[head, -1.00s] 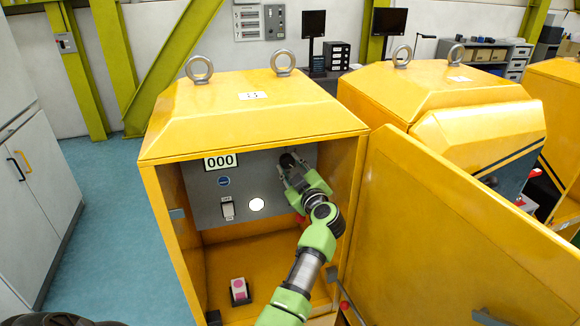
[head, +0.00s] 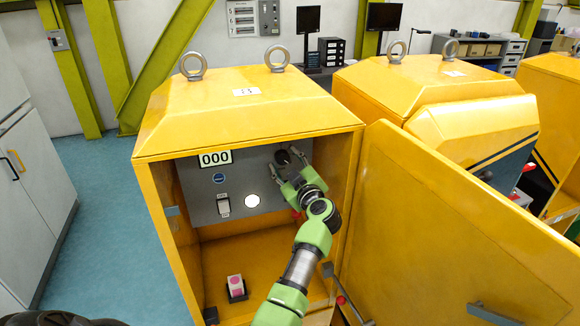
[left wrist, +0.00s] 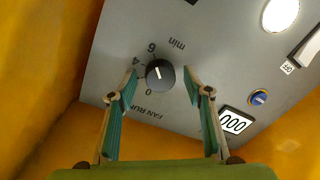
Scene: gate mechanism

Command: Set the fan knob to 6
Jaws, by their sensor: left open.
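The fan knob (left wrist: 160,73) is a round dark knob with a short white mark, on the grey panel inside the open yellow cabinet. Printed 0, 4, 6, "min" and "FAN RUN" surround it, upside down in the left wrist view. The mark's exact setting is hard to tell. In the head view the knob (head: 282,157) shows at the panel's upper right. My left gripper (head: 287,164) is open in front of it. In the left wrist view the gripper's fingers (left wrist: 160,76) stand on either side of the knob, with gaps. My right gripper is out of view.
The panel also holds a 000 display (head: 215,158), a white switch (head: 223,205), a round white light (head: 252,201) and a blue knob (left wrist: 258,97). A pink-and-white box (head: 236,287) sits on the cabinet floor. The open yellow door (head: 450,225) stands right of my arm.

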